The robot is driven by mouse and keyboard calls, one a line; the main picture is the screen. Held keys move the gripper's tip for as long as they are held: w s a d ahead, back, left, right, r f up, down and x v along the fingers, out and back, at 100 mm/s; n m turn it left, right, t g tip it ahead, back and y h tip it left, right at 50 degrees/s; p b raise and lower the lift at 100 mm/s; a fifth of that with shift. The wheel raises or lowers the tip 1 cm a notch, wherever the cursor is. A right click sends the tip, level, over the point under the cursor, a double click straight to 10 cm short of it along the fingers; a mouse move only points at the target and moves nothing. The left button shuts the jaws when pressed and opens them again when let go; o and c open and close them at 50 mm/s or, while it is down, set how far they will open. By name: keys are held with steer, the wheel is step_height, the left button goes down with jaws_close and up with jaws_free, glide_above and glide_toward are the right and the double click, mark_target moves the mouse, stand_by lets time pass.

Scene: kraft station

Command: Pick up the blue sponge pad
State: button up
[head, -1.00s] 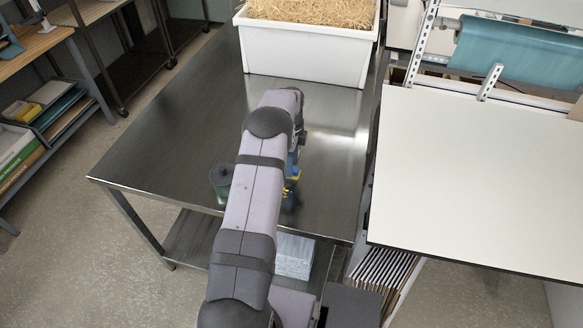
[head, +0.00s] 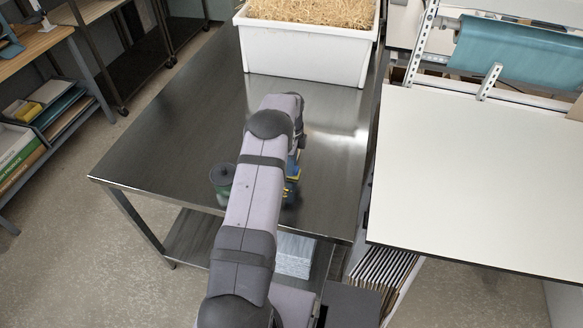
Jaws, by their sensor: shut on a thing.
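My arm reaches over the steel table and hides much of my gripper (head: 291,188), which shows as a small blue and yellow part at the right edge of the arm. It points down close to the table top and is shut on a small dark blue thing (head: 289,197), which I take to be the blue sponge pad. Its outline is blurred and partly hidden, and I cannot tell whether it touches the table.
A green container with a dark top (head: 222,177) stands just left of my arm on the steel table (head: 165,130). A white bin of straw (head: 305,52) stands at the back. A white-topped bench (head: 475,180) is at the right. The table's left side is clear.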

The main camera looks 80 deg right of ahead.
step_height(320, 180, up, 10)
steer(key=b, duration=0.4)
steer(key=shift+b, duration=0.4)
